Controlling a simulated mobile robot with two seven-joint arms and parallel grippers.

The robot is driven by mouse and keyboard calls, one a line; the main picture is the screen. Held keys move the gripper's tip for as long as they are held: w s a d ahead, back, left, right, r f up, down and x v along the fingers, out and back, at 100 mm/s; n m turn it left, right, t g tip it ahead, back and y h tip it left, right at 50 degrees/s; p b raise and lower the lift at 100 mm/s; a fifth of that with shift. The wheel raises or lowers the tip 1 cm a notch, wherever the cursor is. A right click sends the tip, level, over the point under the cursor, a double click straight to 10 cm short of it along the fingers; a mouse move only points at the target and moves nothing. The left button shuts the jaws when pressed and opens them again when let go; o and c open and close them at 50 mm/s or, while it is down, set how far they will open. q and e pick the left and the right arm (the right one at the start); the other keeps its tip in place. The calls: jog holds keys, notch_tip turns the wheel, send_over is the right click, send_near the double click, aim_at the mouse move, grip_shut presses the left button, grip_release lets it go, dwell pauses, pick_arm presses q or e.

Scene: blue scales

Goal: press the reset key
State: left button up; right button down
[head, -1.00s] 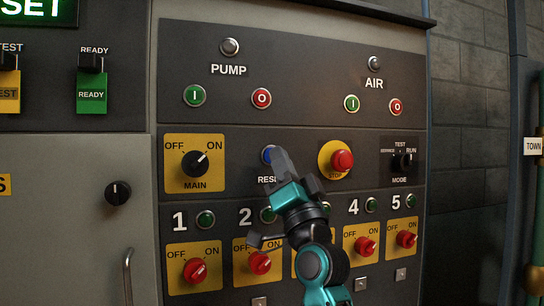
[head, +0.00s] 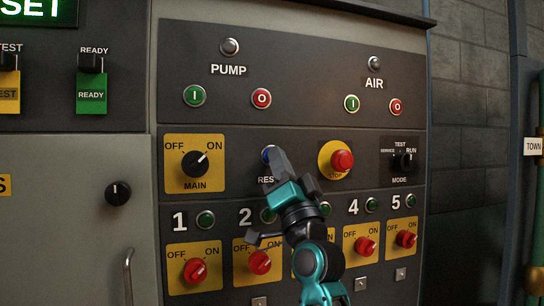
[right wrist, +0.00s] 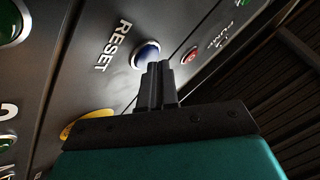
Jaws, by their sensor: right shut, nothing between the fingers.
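The reset key is a round blue button (head: 266,154) above the partly covered RESET label, in the middle panel row. It also shows in the right wrist view (right wrist: 146,53), with the full RESET label beside it. My right gripper (head: 272,156) is shut and empty. Its fingertips are at the blue button and hide much of it in the head view. In the right wrist view the tips overlap the button's lower edge; I cannot tell whether they touch it. My left gripper is not in view.
A yellow-ringed red stop button (head: 342,161) sits right of my gripper. The main switch (head: 194,164) is on the left. Numbered green buttons and red rotary switches (head: 260,262) line the lower panel. A door handle (head: 128,275) stands at lower left.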

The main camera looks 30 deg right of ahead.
jog(key=shift+w, duration=0.2)
jog(key=shift+s, duration=0.1)
dwell(0.4)
jog(key=shift+s+a+p, duration=0.15)
jog(key=shift+s+p, duration=0.15)
jog(key=shift+s, duration=0.35)
jog(key=s, duration=0.2)
jog(key=s+a+p, duration=0.1)
jog(key=s, duration=0.2)
dwell(0.3)
dwell(0.6)
